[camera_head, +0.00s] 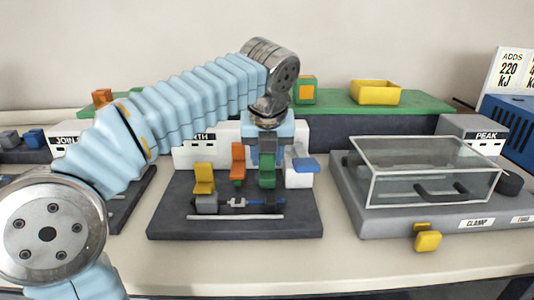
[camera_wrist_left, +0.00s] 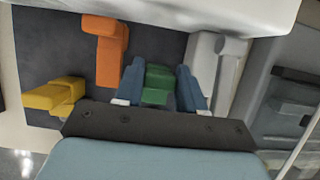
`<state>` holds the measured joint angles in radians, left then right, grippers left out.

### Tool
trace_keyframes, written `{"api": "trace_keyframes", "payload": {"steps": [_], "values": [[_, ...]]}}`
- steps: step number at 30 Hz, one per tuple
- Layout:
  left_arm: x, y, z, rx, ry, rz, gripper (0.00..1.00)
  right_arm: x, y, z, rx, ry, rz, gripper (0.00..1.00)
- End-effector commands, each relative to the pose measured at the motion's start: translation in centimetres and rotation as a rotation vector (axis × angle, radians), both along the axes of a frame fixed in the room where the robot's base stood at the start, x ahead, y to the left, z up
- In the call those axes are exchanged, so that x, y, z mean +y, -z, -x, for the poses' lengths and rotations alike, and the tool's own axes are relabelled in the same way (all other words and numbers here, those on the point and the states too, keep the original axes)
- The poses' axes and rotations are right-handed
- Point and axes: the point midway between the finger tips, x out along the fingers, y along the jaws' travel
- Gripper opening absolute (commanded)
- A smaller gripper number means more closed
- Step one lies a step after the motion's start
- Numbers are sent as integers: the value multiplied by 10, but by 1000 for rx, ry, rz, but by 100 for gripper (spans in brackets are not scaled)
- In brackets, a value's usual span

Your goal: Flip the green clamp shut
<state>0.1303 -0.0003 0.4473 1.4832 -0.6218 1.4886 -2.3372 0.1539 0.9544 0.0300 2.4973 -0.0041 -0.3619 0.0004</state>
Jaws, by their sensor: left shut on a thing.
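The green clamp (camera_head: 267,178) stands on the dark base plate (camera_head: 180,222) of the middle station, right of an orange clamp (camera_head: 238,162). My left gripper (camera_head: 267,157) reaches down from above with its fingers at the top of the green clamp. In the left wrist view the green clamp (camera_wrist_left: 157,85) lies between the two blue fingers of my left gripper (camera_wrist_left: 160,92), which are shut on it. The clamp's lower part is partly hidden in the wrist view. My right gripper is not in view.
A yellow clamp (camera_head: 203,178) stands left of the orange one, and a blue-topped clamp (camera_head: 304,166) stands close right of the gripper. A grey rod (camera_head: 235,217) lies in front. A clear-lidded box (camera_head: 425,170) sits at right. A yellow bin (camera_head: 375,92) stands behind.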

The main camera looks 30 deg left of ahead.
Motion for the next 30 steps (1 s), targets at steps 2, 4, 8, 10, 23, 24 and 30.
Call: {"api": "trace_keyframes", "payload": {"steps": [2,4,8,10,23,24,30], "values": [[-5,-1,7,-3,2,-1,0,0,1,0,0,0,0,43],[-11,-1,16,-3,3,-1,0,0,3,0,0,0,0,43],[-21,-1,34,-3,2,-2,0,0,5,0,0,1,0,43],[-23,-1,37,-2,0,0,0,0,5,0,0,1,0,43],[-23,0,37,1,1,0,47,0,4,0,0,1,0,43],[-23,0,36,1,1,0,47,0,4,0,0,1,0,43],[-25,-11,39,-1,2,0,47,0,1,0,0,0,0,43]]}}
